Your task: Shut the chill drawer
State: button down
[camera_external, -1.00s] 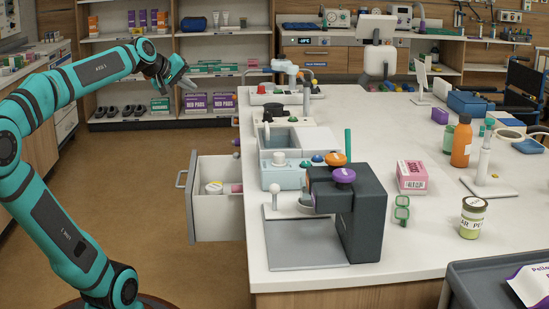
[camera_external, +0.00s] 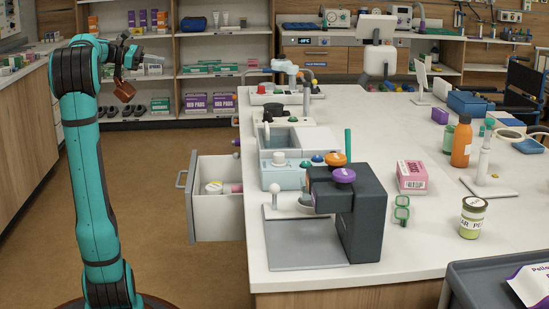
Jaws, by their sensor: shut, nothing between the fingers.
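A grey drawer (camera_external: 218,222) stands pulled out from the left side of the white-topped counter. Its bar handle (camera_external: 184,205) is at the left end. A small round tub (camera_external: 214,187) and a pink item (camera_external: 236,187) lie inside. No label shows on it, so I cannot confirm that it is the chill drawer. My gripper (camera_external: 154,57) is small and partly blurred into the shelves behind. It is shut and empty, high up at the left, well above the drawer and apart from it.
The counter (camera_external: 390,240) holds a dark dispenser (camera_external: 361,210), a pink box (camera_external: 411,177), an orange bottle (camera_external: 461,143) and a jar (camera_external: 473,217). The brown floor (camera_external: 155,190) left of the drawer is clear. Shelves (camera_external: 225,33) stand at the back.

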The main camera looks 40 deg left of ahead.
aim_at(237, 175)
jog(key=s+a+r+n+t+h, duration=0.1)
jog(key=s+a+r+n+h, duration=0.15)
jog(key=a, duration=0.45)
notch_tip(237, 175, down, 47)
jog(key=x, duration=1.3)
jog(key=shift+w+f+m, duration=0.2)
jog(key=shift+w+m, duration=0.05)
jog(key=shift+m, duration=0.2)
jog(key=x, duration=1.9)
jog(key=shift+w, duration=0.45)
jog(key=shift+w+d+r, duration=0.1)
jog(key=shift+w, duration=0.1)
jog(key=shift+s, duration=0.1)
